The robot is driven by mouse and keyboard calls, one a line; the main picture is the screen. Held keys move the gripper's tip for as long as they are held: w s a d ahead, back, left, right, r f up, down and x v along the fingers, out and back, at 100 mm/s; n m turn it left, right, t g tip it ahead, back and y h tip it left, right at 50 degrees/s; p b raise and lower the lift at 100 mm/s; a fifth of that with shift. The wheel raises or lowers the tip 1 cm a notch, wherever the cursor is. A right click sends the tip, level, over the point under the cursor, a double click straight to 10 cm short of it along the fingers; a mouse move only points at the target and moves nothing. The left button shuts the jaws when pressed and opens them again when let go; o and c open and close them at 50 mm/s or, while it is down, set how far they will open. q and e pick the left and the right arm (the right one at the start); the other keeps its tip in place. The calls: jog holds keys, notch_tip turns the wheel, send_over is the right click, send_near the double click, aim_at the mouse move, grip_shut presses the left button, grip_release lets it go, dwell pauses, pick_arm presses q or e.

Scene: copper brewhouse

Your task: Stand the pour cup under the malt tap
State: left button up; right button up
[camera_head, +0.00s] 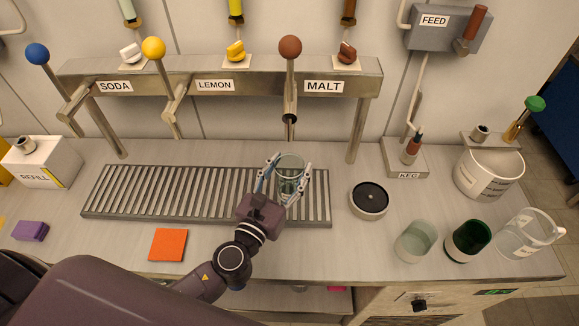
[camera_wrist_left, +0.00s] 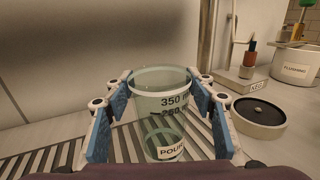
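The pour cup (camera_head: 290,174) is a clear, greenish cup, upright over the right part of the drip grate (camera_head: 150,193), in front of and below the malt tap (camera_head: 290,103). My left gripper (camera_head: 289,180) has a finger on each side of the cup, and its fingertips appear to touch the cup's sides. In the left wrist view the cup (camera_wrist_left: 161,104) shows volume marks and a label low on it, between the blue finger pads. I cannot tell whether its base touches the grate. The cup looks empty. My right gripper is out of view.
Right of the grate are a round dark-topped disc (camera_head: 369,197), the keg fitting (camera_head: 408,158), a pale cup (camera_head: 416,241), a dark green cup (camera_head: 467,241) and a clear jug (camera_head: 527,235). An orange mat (camera_head: 168,245) lies in front. Soda and lemon taps stand left.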

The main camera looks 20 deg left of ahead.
aim_at(290, 181)
pick_arm(q)
jog(key=o, duration=0.4)
jog(key=shift+s+f, duration=0.1)
jog(key=shift+s, duration=0.2)
jog(key=s, duration=0.1)
jog(key=s+b, duration=0.1)
jog(key=s, duration=0.1)
jog(key=s+d, duration=0.1)
jog(key=s, duration=0.2)
jog(key=s+b, duration=0.1)
jog(key=s, duration=0.2)
jog(key=shift+s+d+b, duration=0.1)
jog(key=shift+d+b, duration=0.15)
jog(key=shift+b, duration=0.1)
